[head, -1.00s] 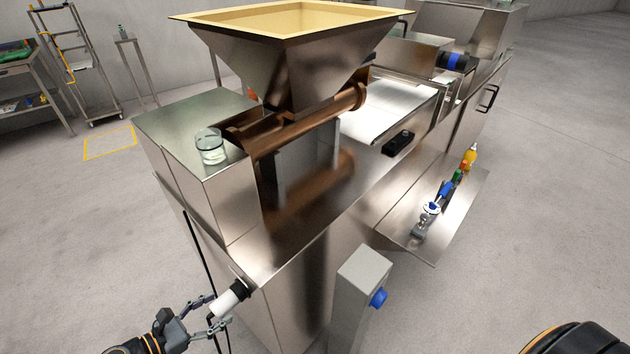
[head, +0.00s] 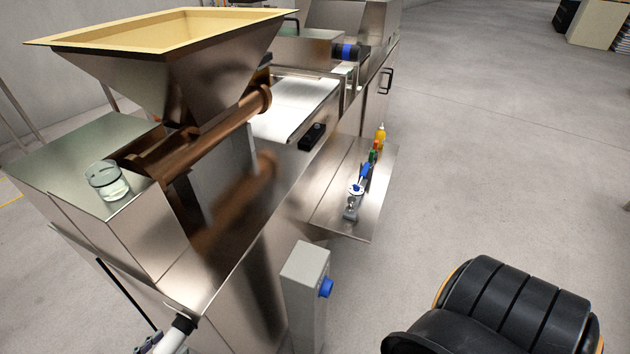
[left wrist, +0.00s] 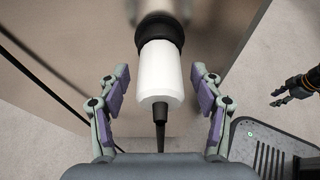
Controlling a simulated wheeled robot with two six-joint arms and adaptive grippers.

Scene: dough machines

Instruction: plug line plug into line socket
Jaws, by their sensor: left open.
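The line plug (left wrist: 160,78), a white cylinder with a thin black tail, meets a dark round collar, seemingly the line socket (left wrist: 160,30), on the steel machine in the left wrist view. I cannot tell how deep it sits. In the head view the white plug (head: 174,338) shows at the machine's near corner, cut by the bottom edge. My left gripper (left wrist: 160,72) is open, its fingers on both sides of the plug with gaps. Its edge shows in the head view (head: 147,346). My right gripper (left wrist: 278,97) is small and dark in the left wrist view.
A grey post (head: 305,285) with a blue socket-like part (head: 326,288) stands right of the machine. A glass jar (head: 107,182) stands on the machine's steel top. A side shelf (head: 335,222) holds bottles and small tools. Open floor lies to the right.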

